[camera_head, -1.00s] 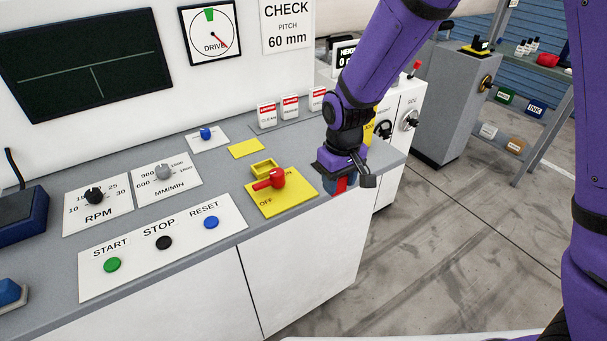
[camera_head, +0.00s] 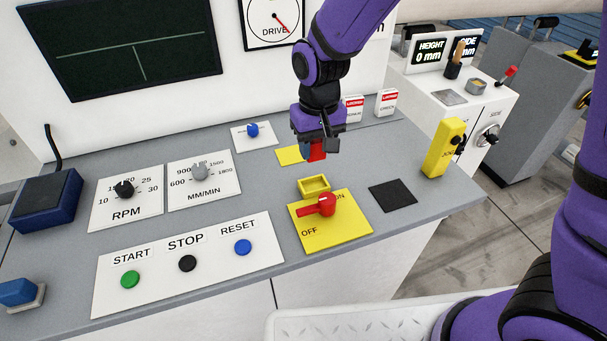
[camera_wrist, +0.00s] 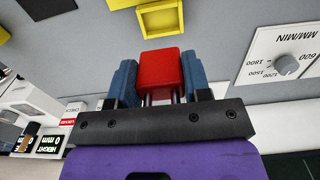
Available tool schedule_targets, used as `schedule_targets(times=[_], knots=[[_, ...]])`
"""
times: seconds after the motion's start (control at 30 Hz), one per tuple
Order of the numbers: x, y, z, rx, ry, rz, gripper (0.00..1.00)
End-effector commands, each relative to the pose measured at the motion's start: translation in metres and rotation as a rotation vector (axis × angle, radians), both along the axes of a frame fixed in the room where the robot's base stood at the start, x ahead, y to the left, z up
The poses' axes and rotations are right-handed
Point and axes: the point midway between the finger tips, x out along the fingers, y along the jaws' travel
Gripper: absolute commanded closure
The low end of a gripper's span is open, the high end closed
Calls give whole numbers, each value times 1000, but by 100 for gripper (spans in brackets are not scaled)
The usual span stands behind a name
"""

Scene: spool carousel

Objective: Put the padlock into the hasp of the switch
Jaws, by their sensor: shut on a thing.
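My gripper (camera_head: 314,150) is shut on the red padlock (camera_head: 317,150) and holds it in the air above the console, a little behind the yellow hasp (camera_head: 314,186). In the wrist view the red padlock (camera_wrist: 161,70) sits between the blue fingers, and the open yellow hasp (camera_wrist: 160,18) lies just beyond it, apart from it. The red switch (camera_head: 318,206) is on a yellow plate in front of the hasp, its handle pointing left, near OFF. The padlock's shackle is mostly hidden by the fingers.
A black square pad (camera_head: 392,195) lies right of the switch plate. A yellow upright box (camera_head: 443,150) stands at the console's right end. Red-and-white tags (camera_head: 386,103) stand behind. The button panel (camera_head: 190,262) is at the left front.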

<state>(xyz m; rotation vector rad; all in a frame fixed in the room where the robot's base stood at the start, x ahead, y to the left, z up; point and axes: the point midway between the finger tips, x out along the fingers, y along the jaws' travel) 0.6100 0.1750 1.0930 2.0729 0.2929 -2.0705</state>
Motion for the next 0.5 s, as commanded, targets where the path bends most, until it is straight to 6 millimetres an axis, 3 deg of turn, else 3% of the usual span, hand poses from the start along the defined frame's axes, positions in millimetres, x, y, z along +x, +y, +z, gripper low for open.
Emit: schedule_targets(times=[0.23,0.5], knots=[[-1,0,-43,-3,4,-2,83],[0,0,-63,-2,3,0,83]])
